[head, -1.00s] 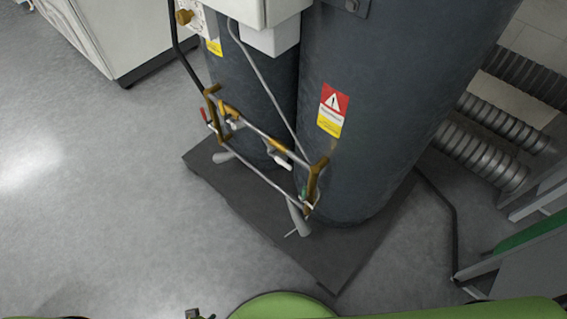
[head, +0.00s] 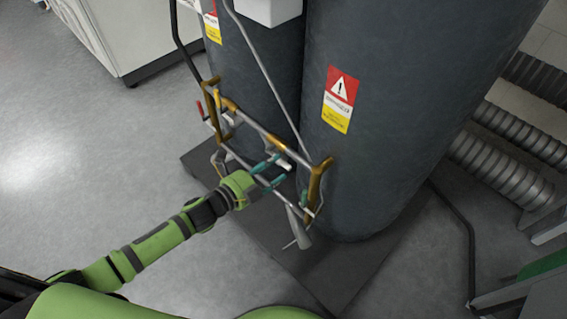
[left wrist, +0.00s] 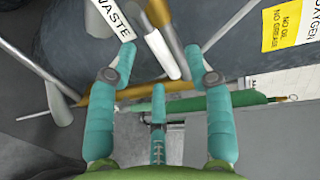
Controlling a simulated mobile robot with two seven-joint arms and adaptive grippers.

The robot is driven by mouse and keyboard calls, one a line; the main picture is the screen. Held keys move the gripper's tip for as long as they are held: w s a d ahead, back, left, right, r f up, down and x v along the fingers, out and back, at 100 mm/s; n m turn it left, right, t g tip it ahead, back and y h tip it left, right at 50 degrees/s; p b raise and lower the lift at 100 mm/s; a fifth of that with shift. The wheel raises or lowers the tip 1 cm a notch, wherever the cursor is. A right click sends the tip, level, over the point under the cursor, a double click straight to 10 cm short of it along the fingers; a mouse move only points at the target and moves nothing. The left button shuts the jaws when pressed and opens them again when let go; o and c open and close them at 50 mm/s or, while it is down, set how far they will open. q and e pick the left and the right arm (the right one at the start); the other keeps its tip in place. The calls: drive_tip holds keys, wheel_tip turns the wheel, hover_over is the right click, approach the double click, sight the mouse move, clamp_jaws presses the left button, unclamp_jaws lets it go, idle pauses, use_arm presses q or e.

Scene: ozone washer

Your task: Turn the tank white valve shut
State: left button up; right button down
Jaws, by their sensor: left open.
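The white valve handle (head: 285,163) sits on the pipework low in front of the two dark tanks. My left gripper (head: 279,168) reaches in from the lower left, with its teal fingers spread at this handle. In the left wrist view a white bar (left wrist: 164,54), apparently the handle, lies between the spread fingertips (left wrist: 160,53). No finger is clearly closed on it, and contact cannot be told. The left gripper is open. My right gripper is in neither current view.
Brass and steel pipes (head: 265,137) frame the valve. A red handle (head: 200,108) is to its left. The right tank (head: 390,110) carries a warning label (head: 339,99). Ribbed hoses (head: 500,170) are at the right. The grey floor (head: 90,180) at the left is open.

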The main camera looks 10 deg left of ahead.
sight(281, 162)
use_arm(q)
drive_tip(key=shift+x, duration=1.9)
use_arm(e)
drive_tip(key=shift+w, duration=0.4)
use_arm(q)
clamp_jaws()
drive_tip(key=shift+r, duration=0.1)
use_arm(e)
drive_tip(key=shift+r, duration=0.1)
